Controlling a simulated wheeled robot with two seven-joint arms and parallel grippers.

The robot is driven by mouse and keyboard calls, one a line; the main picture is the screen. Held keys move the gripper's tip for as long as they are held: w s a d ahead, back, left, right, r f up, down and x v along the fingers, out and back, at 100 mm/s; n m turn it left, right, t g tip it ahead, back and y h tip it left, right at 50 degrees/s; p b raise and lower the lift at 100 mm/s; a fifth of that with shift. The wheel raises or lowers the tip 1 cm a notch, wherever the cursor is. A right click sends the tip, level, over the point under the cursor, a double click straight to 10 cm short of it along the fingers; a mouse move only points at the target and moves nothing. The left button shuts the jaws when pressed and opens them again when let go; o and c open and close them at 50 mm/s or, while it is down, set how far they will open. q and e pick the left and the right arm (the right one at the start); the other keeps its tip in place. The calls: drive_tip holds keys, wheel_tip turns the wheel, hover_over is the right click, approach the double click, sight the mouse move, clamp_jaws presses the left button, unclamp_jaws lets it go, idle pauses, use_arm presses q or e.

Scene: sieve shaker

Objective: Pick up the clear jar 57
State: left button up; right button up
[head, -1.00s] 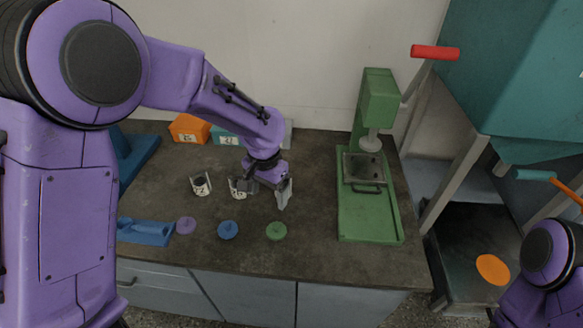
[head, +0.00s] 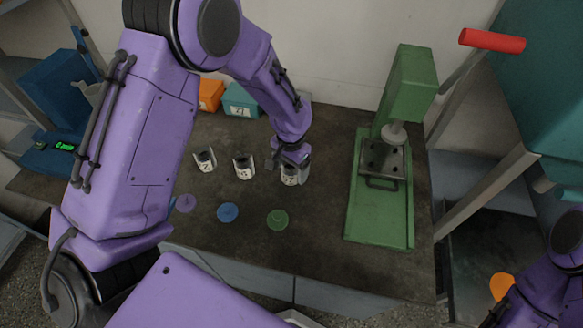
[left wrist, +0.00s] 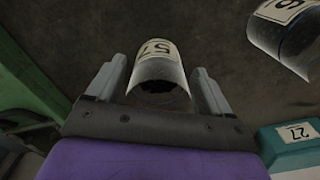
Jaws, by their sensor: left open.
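The clear jar 57 (left wrist: 160,72) lies between the two fingers of my left gripper (left wrist: 158,80) in the left wrist view, its white label reading 57. The fingers are open, one on each side of the jar, with a small gap visible. In the head view the jar (head: 290,176) stands on the dark bench, rightmost of three jars, and my left gripper (head: 291,163) is over and around it, hiding its upper part. My right arm shows at the lower right; its gripper is out of view.
Two similar labelled jars, a middle one (head: 243,168) and a left one (head: 205,160), stand to the left. Purple (head: 185,203), blue (head: 228,212) and green (head: 277,220) lids lie in front. An orange box (head: 210,95), a teal box (head: 240,101) and a green press (head: 352,215) stand nearby.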

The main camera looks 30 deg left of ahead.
use_arm(q)
drive_tip(key=shift+f, duration=0.75)
drive_tip(key=shift+s+r, duration=0.15)
drive_tip(key=shift+s, duration=0.05)
drive_tip(key=c, duration=1.1)
drive_tip(key=shift+c, duration=0.2)
